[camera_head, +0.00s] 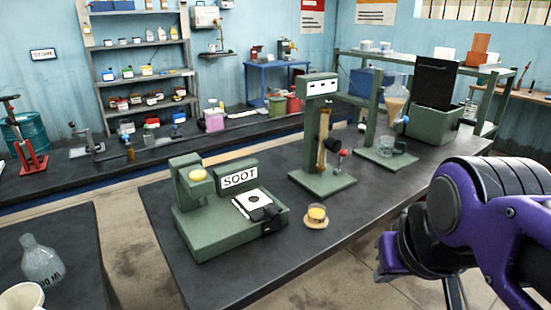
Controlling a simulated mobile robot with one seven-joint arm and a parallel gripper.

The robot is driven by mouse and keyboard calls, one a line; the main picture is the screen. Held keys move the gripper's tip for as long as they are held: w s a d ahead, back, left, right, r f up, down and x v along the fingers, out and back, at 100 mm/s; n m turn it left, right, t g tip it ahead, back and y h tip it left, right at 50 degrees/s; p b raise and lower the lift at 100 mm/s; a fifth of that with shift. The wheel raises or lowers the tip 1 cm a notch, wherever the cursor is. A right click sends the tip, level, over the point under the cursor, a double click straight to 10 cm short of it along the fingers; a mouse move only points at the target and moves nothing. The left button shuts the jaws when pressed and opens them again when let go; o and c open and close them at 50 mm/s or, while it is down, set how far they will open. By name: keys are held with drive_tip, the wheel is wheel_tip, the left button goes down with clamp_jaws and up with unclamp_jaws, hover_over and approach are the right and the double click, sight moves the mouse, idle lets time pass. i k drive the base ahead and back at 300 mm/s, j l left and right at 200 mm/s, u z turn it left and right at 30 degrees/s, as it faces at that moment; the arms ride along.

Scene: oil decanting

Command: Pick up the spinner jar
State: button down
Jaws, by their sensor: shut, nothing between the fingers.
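No jar in view is labelled as the spinner jar, so I cannot tell for certain which one it is. A small open glass jar of amber liquid (317,213) stands upright on a round cork-coloured coaster (316,223), near the front edge of the dark bench. A clear glass vessel (386,148) stands on the green funnel stand farther back. My gripper (389,262) is at the lower right, beyond the bench's front edge and apart from both. It is shut and empty, and its fingertips are hard to make out against my purple arm.
A green SOOT device (225,220) stands left of the small jar, and a tall green stand (318,140) rises behind it. A green bin (433,124) stands at the back right. A flask (40,262) stands on another bench at the lower left. Bare bench lies right of the jar.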

sight(316, 219)
drive_tip(key=i+l+u, duration=0.3)
drive_tip(key=l+u, duration=0.3)
drive_tip(key=i+l+u, duration=0.3)
drive_tip(key=k+l, duration=0.1)
